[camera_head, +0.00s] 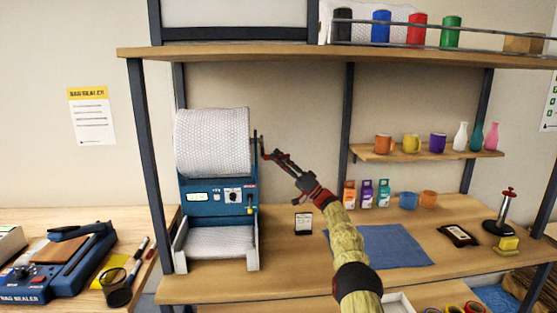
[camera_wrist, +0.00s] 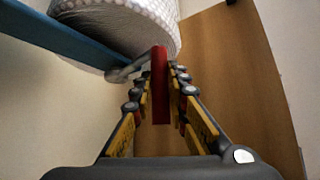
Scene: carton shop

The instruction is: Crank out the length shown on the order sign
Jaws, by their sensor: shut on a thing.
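The blue dispenser (camera_head: 215,206) stands on the bench with a big roll of bubble wrap (camera_head: 212,142) on top. A sheet of wrap (camera_head: 218,240) lies in its lower tray. A small lit display (camera_head: 197,197) is on its front; I cannot read the figure. The crank is on the right side, by the roll. My gripper (camera_head: 270,156) reaches it from the right and is shut on the red crank handle (camera_wrist: 160,85), which stands between the fingers in the wrist view. A small dark sign (camera_head: 303,223) stands right of the dispenser; its text is too small to read.
A blue mat (camera_head: 378,246) lies on the bench to the right, with small boxes (camera_head: 366,193) and cups (camera_head: 428,199) behind it. A dark shelf post (camera_head: 146,170) stands left of the dispenser. A bag sealer (camera_head: 60,265) sits on the left table.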

